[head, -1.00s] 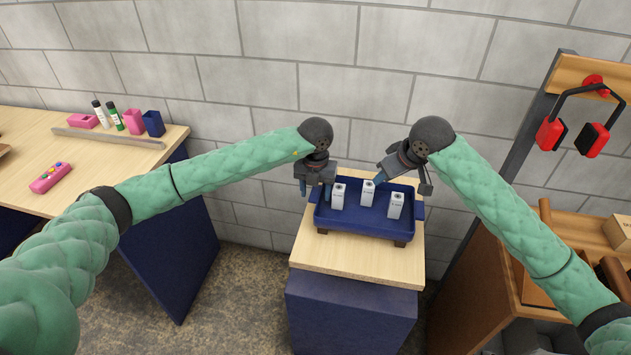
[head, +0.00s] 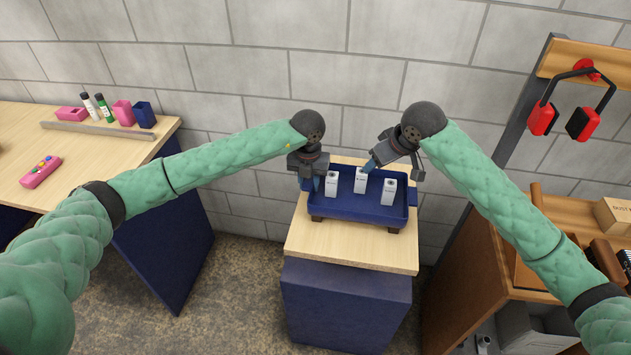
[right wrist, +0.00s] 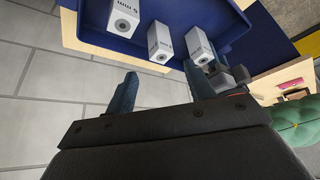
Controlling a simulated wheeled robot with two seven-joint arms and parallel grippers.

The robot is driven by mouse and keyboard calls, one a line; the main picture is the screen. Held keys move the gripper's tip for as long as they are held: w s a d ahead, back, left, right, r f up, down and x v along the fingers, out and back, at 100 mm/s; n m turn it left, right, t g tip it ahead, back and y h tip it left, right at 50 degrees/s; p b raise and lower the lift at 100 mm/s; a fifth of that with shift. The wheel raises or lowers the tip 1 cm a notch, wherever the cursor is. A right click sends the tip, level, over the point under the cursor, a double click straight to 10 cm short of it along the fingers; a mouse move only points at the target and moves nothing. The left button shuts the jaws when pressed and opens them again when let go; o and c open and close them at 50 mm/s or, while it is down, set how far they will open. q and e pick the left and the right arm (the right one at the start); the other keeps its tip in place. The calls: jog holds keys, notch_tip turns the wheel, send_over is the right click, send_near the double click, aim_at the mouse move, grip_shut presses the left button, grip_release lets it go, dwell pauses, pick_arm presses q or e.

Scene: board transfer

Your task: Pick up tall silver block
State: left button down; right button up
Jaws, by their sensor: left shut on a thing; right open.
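Three silver-white blocks stand upright in a blue tray (head: 350,210): a left one (head: 331,185), a middle one (head: 361,181) and a right one (head: 388,192). They look alike in height, so I cannot tell which is tallest.
The tray sits on a small wooden-topped stand (head: 350,248). A grey block wall is close behind. A wooden bench (head: 90,165) with pink and blue boxes and bottles is at left. A brown cabinet (head: 470,270) and red earmuffs (head: 565,118) are at right.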

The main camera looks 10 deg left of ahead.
aim_at(361, 178)
jog(key=w+a+n+g+h, duration=0.1)
jog(key=n, duration=0.2)
jog(key=w+a+r+n+g+h, duration=0.1)
jog(key=n, duration=0.2)
jog(key=w+a+n+g+h, duration=0.1)
jog(key=a+n+g, duration=0.1)
jog(key=shift+w+r+n+h, duration=0.15)
jog(key=shift+w+n+h, duration=0.15)
jog(key=shift+n, duration=0.1)
notch_tip(361, 178, down, 7)
jog(key=shift+r, duration=0.1)
jog(key=shift+w+d+f, duration=0.1)
jog(key=shift+w+f, duration=0.1)
jog(key=shift+f, duration=1.1)
jog(key=shift+w+f, duration=0.2)
jog(key=shift+f, duration=1.1)
